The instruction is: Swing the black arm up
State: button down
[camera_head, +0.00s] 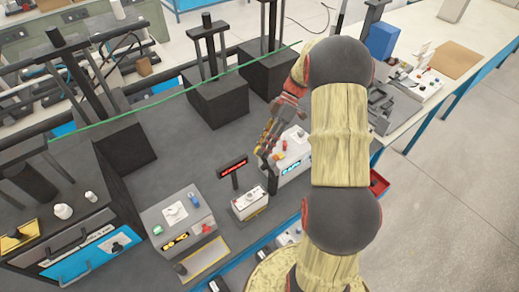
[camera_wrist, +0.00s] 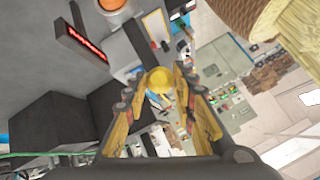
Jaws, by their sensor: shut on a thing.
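My gripper (camera_head: 266,152) reaches down beside a white device (camera_head: 292,156) with a blue lit display in the head view. In the wrist view, my gripper (camera_wrist: 160,98) has its yellow-and-dark fingers on both sides of a rounded yellow piece (camera_wrist: 160,80) and is shut on it. A dark bar (camera_wrist: 132,73) shows just left of the yellow piece and may be the black arm. I cannot tell whether they are joined. In the head view my fingers and arm hide most of this spot.
A red-lit display (camera_head: 232,167) on a post stands left of my gripper, with a small white box (camera_head: 250,203) in front. A grey control box (camera_head: 178,217) is farther left. Black blocks with posts (camera_head: 216,98) stand behind. A red bin (camera_head: 379,183) is right of my arm.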

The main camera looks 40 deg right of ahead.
jog(key=shift+d+f, duration=0.15)
jog(key=shift+d, duration=0.05)
jog(key=c, duration=1.9)
grip_release()
jog(key=shift+o, duration=1.1)
jog(key=shift+d, duration=0.25)
jog(key=shift+o, duration=1.1)
jog(key=shift+a, duration=0.2)
jog(key=v, duration=1.2)
